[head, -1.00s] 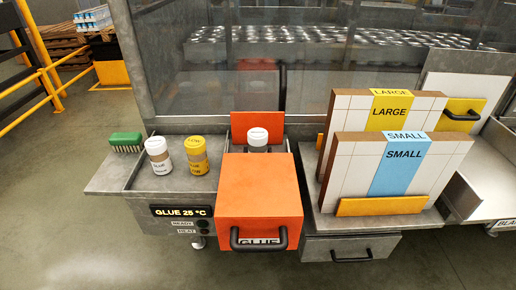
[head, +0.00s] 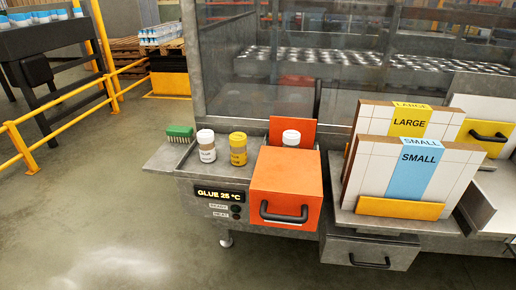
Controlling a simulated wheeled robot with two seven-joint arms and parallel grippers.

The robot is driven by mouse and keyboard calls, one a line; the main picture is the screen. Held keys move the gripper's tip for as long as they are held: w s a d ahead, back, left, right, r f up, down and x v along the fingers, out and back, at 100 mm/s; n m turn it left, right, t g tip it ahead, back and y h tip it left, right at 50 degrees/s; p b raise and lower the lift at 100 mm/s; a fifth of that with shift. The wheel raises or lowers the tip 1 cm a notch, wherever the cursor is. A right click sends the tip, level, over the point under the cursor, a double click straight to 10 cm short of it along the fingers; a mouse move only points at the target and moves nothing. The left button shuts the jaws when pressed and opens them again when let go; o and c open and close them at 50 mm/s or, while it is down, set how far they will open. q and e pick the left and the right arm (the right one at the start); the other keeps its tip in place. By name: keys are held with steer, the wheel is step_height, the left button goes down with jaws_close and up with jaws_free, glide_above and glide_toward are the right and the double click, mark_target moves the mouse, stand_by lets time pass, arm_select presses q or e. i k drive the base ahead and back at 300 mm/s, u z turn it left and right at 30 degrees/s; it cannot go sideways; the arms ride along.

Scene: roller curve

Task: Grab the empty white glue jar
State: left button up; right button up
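A jar with a white lid and white label (head: 206,146) stands upright on the grey glue station's shelf, left of a yellow jar (head: 238,149). A second white-lidded jar (head: 291,138) stands behind the orange box, between it and an orange upright plate; its lower part is hidden. I cannot tell from here which white jar is empty. Neither of my grippers shows in the head view.
The orange box (head: 286,181) has a black handle on its front. A green brush (head: 180,133) lies on the left side shelf. LARGE (head: 408,122) and SMALL (head: 412,168) boards stand on the right. Open floor lies at front left, with yellow railings (head: 60,105) beyond.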

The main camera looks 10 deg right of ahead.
mark_target(291, 139)
steer(key=u, duration=1.1)
steer(key=i, duration=2.25)
steer(key=z, duration=1.4)
